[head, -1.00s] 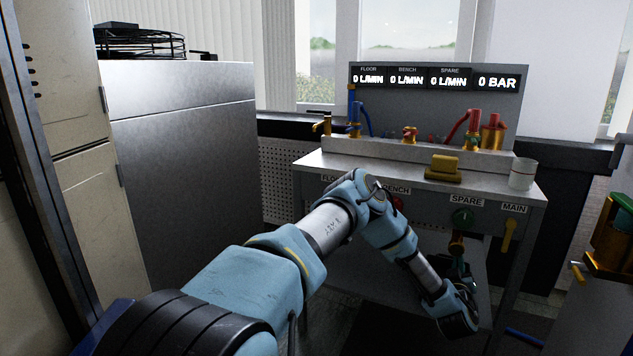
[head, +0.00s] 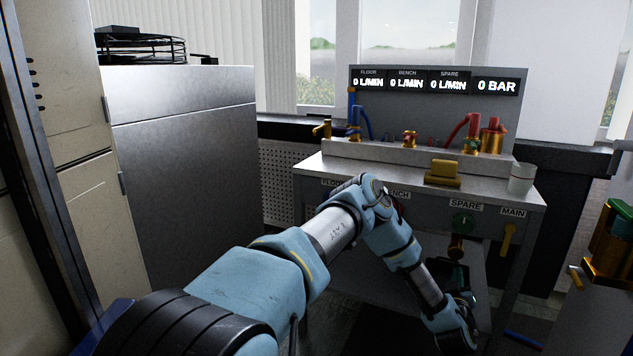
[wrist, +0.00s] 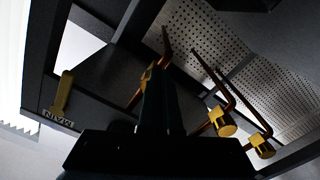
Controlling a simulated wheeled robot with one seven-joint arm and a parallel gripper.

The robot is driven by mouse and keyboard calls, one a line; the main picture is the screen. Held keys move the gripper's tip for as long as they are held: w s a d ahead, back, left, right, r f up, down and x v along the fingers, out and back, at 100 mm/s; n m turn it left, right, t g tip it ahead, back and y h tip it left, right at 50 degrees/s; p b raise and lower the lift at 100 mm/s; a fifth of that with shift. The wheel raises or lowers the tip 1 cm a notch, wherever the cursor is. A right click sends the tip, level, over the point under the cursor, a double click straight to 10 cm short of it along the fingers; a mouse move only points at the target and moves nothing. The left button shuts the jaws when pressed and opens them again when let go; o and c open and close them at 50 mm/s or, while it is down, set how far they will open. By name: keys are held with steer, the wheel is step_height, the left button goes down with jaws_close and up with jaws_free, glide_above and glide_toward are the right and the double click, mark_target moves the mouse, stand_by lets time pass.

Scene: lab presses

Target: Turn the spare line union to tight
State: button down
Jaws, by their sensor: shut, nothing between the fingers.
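The spare line union (wrist: 148,76) is a brass fitting on a copper pipe under the bench, partly hidden behind my fingers in the wrist view. My gripper (head: 457,272) is small and dark in the head view, below the bench front. The displays (head: 433,82) read 0 L/MIN and 0 BAR.
Two more brass unions, one nearer (wrist: 222,122) and one farther right (wrist: 262,147), hang on copper pipes. The yellow MAIN lever (wrist: 63,92) is at the left. A white cup (head: 521,178) and a yellow block (head: 443,172) stand on the bench top. A grey cabinet (head: 185,170) stands at left.

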mark_target(456, 252)
steer(key=p+v, duration=0.1)
steer(key=v, duration=0.2)
steer(key=s+d+f+n+g+b, duration=0.1)
steer(key=s+d+f+n+b, duration=0.1)
steer(key=s+f+n+b, duration=0.15)
steer(key=w+d+r+n+t+b, duration=0.1)
steer(key=w+d+r+n+b, duration=0.1)
steer(key=w+r, duration=0.3)
steer(key=shift+w+d+r+b, duration=0.25)
steer(key=shift+w+b, duration=0.2)
steer(key=shift+w, duration=1.15)
steer(key=shift+w+a+r+n+p, duration=0.2)
steer(key=shift+a+n+p, duration=0.1)
steer(key=shift+p, duration=0.25)
